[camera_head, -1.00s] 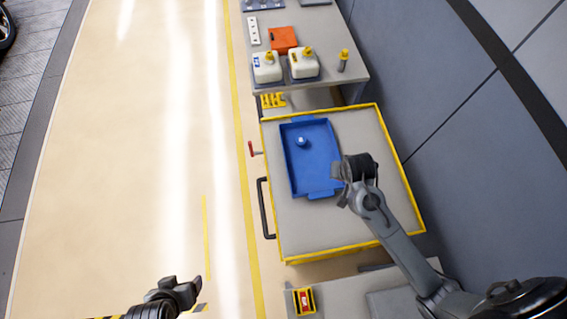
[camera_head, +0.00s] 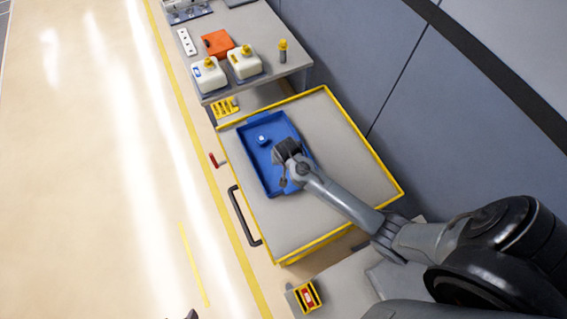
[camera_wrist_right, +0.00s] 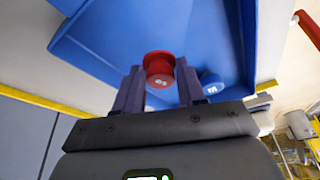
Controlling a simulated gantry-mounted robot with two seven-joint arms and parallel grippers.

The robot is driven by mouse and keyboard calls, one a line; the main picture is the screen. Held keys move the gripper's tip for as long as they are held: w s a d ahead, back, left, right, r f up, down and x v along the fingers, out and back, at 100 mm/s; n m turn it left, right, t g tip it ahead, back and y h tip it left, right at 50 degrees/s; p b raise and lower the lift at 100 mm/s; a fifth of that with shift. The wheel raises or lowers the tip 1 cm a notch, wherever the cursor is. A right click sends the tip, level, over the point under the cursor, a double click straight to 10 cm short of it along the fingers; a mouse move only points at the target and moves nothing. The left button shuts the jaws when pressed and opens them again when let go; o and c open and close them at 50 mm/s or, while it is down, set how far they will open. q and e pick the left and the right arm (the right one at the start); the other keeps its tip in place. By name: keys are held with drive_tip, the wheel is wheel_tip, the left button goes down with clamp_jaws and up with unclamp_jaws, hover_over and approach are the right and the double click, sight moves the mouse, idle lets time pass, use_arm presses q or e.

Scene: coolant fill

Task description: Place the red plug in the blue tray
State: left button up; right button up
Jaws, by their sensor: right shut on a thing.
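The red plug (camera_wrist_right: 159,69) is between the two fingers of my right gripper (camera_wrist_right: 157,84) in the right wrist view, and the gripper is shut on it. The blue tray (camera_wrist_right: 110,55) lies beneath and beyond the plug. In the head view my right gripper (camera_head: 284,158) is over the right part of the blue tray (camera_head: 255,167), and the plug is hidden there. A blue-and-white cap (camera_head: 262,139) sits in the tray; it also shows in the right wrist view (camera_wrist_right: 212,83). Only a dark tip of my left gripper (camera_head: 191,314) shows at the bottom edge.
The tray rests on a grey cart top (camera_head: 330,130) with a yellow rim. A bench behind holds two white jugs with yellow caps (camera_head: 244,63), an orange box (camera_head: 217,43) and a yellow-topped bottle (camera_head: 283,50). A red-handled lever (camera_head: 217,160) sticks out at the cart's left.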

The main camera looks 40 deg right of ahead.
drive_tip(key=shift+w+a+f, duration=0.1)
drive_tip(key=shift+w+f, duration=0.2)
drive_tip(key=shift+f, duration=1.9)
drive_tip(key=shift+f, duration=0.1)
drive_tip(key=o, duration=1)
